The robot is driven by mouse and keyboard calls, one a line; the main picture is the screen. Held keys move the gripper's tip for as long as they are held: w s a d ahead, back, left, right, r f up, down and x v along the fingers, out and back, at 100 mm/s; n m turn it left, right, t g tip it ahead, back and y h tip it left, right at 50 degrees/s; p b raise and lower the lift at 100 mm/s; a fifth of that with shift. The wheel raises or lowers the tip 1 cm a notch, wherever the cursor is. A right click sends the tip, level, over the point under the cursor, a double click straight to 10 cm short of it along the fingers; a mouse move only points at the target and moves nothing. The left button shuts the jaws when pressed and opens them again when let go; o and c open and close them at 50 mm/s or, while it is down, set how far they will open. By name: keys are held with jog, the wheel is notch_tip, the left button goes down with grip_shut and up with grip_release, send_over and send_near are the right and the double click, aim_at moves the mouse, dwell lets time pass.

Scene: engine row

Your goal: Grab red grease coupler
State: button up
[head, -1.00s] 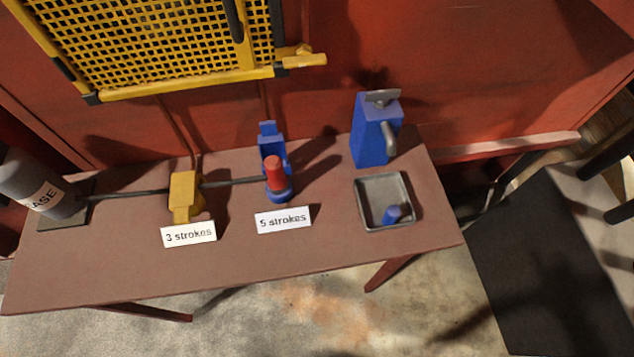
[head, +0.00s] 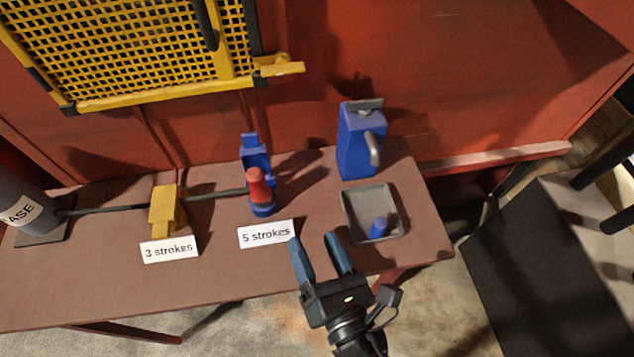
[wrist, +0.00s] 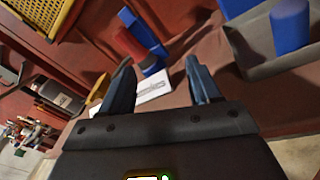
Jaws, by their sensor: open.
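The red grease coupler (head: 257,184) stands on a blue base in front of a blue block (head: 254,152), behind the "5 strokes" card (head: 267,234). In the wrist view the red coupler (wrist: 128,43) is at the upper left, beyond the left finger. My gripper (head: 313,240) is open and empty over the table's front part, to the right of the coupler and nearer the front. Its two fingers (wrist: 160,80) also show in the wrist view with nothing between them but table and card.
A metal tray (head: 349,217) with a blue cylinder (head: 379,227) lies to the right. A blue jug (head: 358,145) stands behind it. A yellow block (head: 165,208), "3 strokes" card (head: 169,249) and grey grease canister (head: 25,212) are at left. A dark rod joins the canister and blocks.

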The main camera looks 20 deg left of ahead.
aim_at(262, 192)
jog(key=a+n, duration=0.2)
jog(key=w+a+n+y, duration=0.1)
jog(key=a+n, duration=0.1)
jog(key=a, duration=0.1)
jog(key=w+a+n+g, duration=0.1)
jog(key=a+n, duration=0.1)
jog(key=a, duration=0.1)
jog(key=shift+a+r+n+y, duration=0.2)
jog(key=shift+r+n+y, duration=0.2)
jog(key=shift+x, duration=3.85)
jog(key=shift+d+r, duration=0.15)
jog(key=shift+c, duration=0.2)
grip_shut()
